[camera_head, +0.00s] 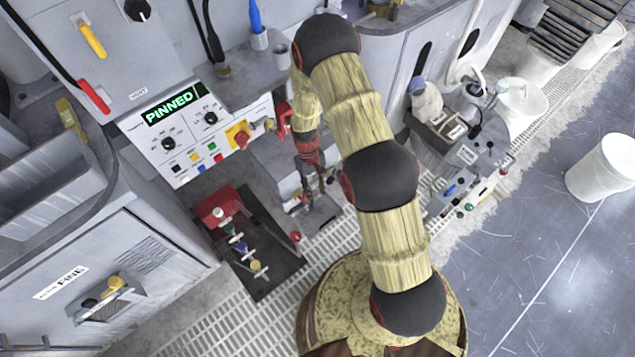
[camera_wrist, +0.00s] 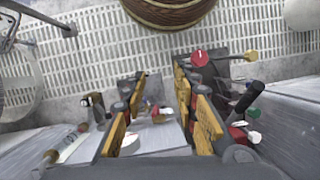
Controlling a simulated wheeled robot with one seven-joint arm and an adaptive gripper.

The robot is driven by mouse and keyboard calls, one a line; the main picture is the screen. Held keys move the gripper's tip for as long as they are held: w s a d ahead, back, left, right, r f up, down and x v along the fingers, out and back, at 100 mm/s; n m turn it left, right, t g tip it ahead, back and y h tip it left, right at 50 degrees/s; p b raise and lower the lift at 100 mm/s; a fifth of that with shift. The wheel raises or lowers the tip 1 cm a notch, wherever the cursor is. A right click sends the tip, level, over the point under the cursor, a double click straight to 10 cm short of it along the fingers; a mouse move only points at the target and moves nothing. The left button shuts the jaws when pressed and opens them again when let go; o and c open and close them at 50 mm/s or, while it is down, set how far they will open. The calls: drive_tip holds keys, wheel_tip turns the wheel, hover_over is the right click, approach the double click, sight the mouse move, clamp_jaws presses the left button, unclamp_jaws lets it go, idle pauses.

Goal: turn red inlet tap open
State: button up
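My gripper (camera_head: 314,186) hangs pointing down over the low strip in front of the machines. In the wrist view its two yellow-padded fingers (camera_wrist: 160,118) are apart, with a clear gap and nothing held. Small red, white and blue parts show below that gap. A round red knob (camera_head: 295,236) stands just below and left of my gripper in the head view; it also shows in the wrist view (camera_wrist: 199,57), beyond the right finger and apart from it. I cannot tell for certain which red part is the inlet tap, or its setting.
A dark tray (camera_head: 275,275) with a red block (camera_head: 217,208) and several coloured levers lies left of my gripper. A control panel (camera_head: 195,140) reading PINNED stands behind it. A bottle-bearing unit (camera_head: 462,150) is to the right. Floor grating (camera_head: 215,325) lies in front.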

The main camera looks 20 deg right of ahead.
drive_tip(key=r, duration=0.5)
drive_tip(key=shift+s+d+r, duration=0.15)
drive_tip(key=shift+d+r, duration=0.05)
drive_tip(key=shift+r, duration=0.2)
drive_tip(key=shift+c, duration=0.4)
